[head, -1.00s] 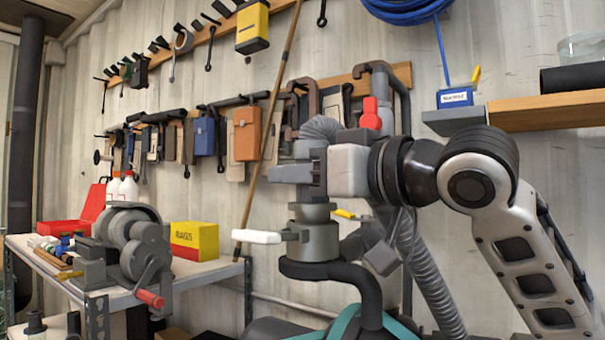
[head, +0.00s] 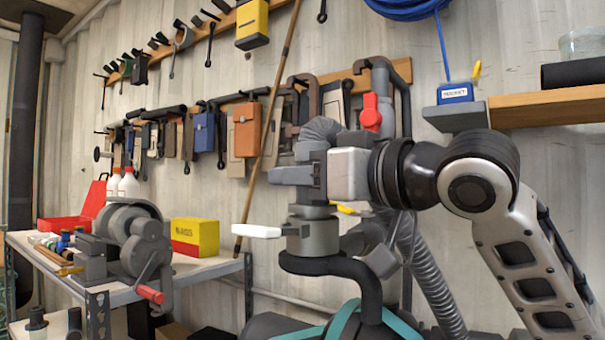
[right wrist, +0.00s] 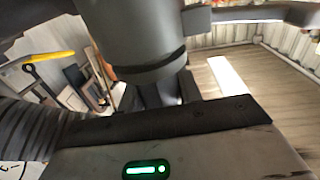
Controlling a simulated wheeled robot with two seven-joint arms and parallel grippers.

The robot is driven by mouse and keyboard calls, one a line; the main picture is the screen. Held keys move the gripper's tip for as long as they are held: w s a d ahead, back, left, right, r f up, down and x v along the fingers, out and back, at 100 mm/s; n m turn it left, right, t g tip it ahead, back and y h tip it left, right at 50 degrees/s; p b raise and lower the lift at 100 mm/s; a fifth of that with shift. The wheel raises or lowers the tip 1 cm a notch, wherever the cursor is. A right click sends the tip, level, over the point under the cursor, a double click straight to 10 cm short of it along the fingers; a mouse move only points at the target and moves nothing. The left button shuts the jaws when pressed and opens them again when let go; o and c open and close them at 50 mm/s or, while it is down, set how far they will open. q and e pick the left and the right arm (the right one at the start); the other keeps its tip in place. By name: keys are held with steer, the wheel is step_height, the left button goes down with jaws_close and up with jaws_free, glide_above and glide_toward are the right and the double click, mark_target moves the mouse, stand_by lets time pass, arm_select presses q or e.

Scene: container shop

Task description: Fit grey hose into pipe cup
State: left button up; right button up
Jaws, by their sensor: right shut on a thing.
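My right gripper (head: 290,176) points left in the head view and is shut on the grey hose (head: 320,131). The ribbed hose bends over behind the gripper, and a ribbed length (head: 425,275) also runs down below my arm. The pipe cup (head: 313,238) is a grey metal cylinder with a white side lever (head: 257,231), directly below the gripper. The hose end is mostly hidden by the gripper, and I cannot tell how deep it sits in the cup. In the right wrist view the hose (right wrist: 30,130) is at left and the dark cup (right wrist: 145,40) at top. My left gripper is not in view.
A black curved pipe (head: 335,268) passes under the cup. A bench (head: 215,265) at left holds a grey cranked machine (head: 135,240) and a yellow-red box (head: 195,236). Tools hang on the wall behind. A wooden shelf (head: 550,110) is at upper right.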

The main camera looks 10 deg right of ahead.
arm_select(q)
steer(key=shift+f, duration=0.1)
arm_select(e)
steer(key=shift+f, duration=0.15)
steer(key=o, duration=1.2)
steer(key=shift+s+d+f, duration=0.1)
arm_select(q)
steer(key=b, duration=0.2)
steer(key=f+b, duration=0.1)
steer(key=b, duration=0.1)
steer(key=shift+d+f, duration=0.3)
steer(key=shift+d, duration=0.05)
arm_select(e)
steer(key=v, duration=1.5)
steer(key=shift+s+d, duration=0.15)
steer(key=shift+s, duration=0.2)
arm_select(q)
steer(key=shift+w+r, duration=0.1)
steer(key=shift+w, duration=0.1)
